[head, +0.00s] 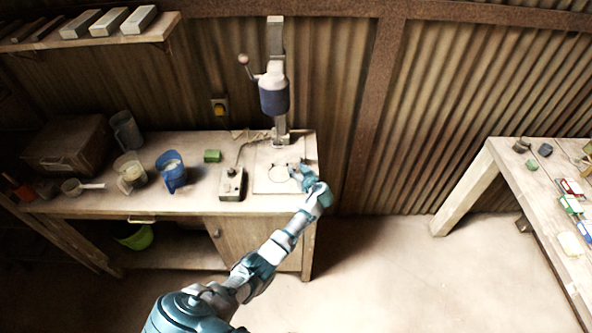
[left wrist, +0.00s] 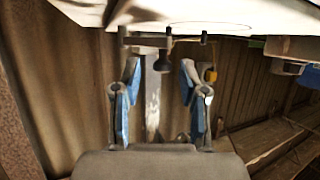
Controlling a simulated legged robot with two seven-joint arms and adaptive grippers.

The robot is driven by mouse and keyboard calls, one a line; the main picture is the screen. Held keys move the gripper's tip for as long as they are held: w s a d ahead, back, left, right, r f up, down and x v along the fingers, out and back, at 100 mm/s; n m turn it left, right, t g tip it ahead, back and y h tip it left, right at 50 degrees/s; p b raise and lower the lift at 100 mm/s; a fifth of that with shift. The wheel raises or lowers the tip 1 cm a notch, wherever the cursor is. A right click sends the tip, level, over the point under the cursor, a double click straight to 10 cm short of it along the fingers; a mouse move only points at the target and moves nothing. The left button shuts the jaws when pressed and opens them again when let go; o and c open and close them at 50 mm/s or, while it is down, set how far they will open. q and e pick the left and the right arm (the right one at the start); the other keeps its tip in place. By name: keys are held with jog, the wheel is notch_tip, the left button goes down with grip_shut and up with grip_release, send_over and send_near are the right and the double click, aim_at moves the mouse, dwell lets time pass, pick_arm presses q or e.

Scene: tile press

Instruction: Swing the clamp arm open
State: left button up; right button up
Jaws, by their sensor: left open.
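My left gripper (head: 299,172) is over the right part of the pale base plate (head: 262,184) of the press. In the left wrist view my left gripper (left wrist: 160,66) is open, with its two blue-padded fingers apart. A thin bar that looks like the clamp arm (left wrist: 140,41) runs crosswise just beyond the fingertips. A dark knob (left wrist: 164,62) on it shows between the fingertips; I cannot tell whether either finger touches it. In the head view the gripper largely hides the clamp. The press (head: 274,97) stands upright behind the plate. My right gripper is not in view.
A small box with a lever (head: 232,184), a green block (head: 212,156), a blue jug (head: 171,172) and other jugs stand to the left on the workbench (head: 110,203). A second table (head: 520,178) with small items is at the right. The floor between is clear.

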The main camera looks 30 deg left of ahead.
pick_arm(q)
jog(key=shift+d+r, duration=0.15)
jog(key=shift+d, duration=0.35)
jog(key=shift+c, duration=0.9)
jog(key=c, duration=0.4)
jog(key=shift+a, duration=0.2)
grip_shut()
jog(key=shift+s+a, duration=0.1)
jog(key=shift+a, duration=0.2)
jog(key=shift+c, duration=0.7)
grip_release()
jog(key=shift+s+a, duration=0.1)
jog(key=shift+a, duration=0.2)
jog(key=o, duration=0.7)
jog(key=shift+d, duration=0.1)
jog(key=shift+w+f, duration=0.25)
jog(key=shift+f, duration=0.05)
jog(key=v, duration=1.1)
jog(key=shift+s+d+r, duration=0.2)
jog(key=shift+d, duration=0.15)
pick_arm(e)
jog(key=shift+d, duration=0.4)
